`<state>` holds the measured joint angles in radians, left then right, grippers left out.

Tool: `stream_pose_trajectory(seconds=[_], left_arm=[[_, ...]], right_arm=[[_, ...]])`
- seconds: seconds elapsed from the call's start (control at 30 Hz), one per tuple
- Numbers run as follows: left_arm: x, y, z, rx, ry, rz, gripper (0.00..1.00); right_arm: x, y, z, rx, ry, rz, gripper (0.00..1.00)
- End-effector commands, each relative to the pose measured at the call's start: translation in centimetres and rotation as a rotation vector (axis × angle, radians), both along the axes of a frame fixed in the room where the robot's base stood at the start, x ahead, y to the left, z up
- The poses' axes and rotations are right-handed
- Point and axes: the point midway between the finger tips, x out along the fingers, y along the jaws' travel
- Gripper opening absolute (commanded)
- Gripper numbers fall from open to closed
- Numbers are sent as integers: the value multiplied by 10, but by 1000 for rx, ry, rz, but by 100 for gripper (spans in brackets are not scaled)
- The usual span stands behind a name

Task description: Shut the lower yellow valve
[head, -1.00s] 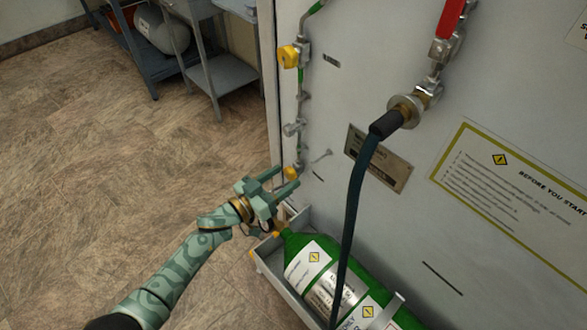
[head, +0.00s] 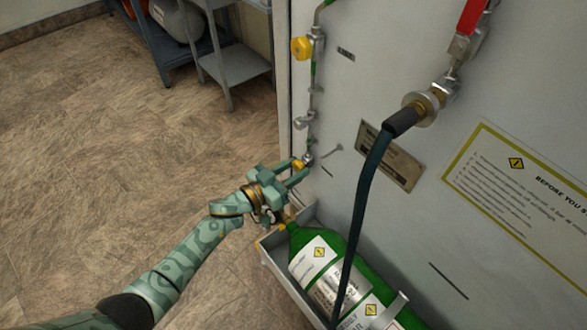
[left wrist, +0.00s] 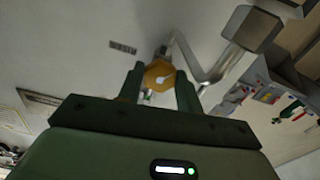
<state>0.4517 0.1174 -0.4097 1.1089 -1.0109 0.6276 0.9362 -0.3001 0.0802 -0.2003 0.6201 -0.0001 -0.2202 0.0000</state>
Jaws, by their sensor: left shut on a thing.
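The lower yellow valve (head: 298,165) is a small yellow knob low on the pipe run at the left edge of the grey panel. My left gripper (head: 296,172) is at this knob, with its fingers on either side of it. In the left wrist view the yellow knob (left wrist: 158,74) sits between the two fingertips of my left gripper (left wrist: 160,82), which are shut on it. The upper yellow valve (head: 301,47) is higher on the same pipe, clear of the gripper. My right gripper is not in view.
A green gas cylinder (head: 322,262) lies in a grey tray (head: 283,276) just below the gripper. A dark hose (head: 362,210) hangs from a brass fitting in front of the panel (head: 340,100). A grey-blue shelf unit (head: 235,65) stands at the back. The floor on the left is clear.

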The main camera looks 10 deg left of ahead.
Motion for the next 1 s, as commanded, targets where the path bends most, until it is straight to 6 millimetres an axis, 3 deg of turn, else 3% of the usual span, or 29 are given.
stream_pose_trajectory(seconds=[0.6,1.0], left_arm=[[0,1,-2,301,-295,0,12],[-1,1,-2,397,-391,0,12]], right_arm=[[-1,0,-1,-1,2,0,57],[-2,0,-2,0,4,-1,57]])
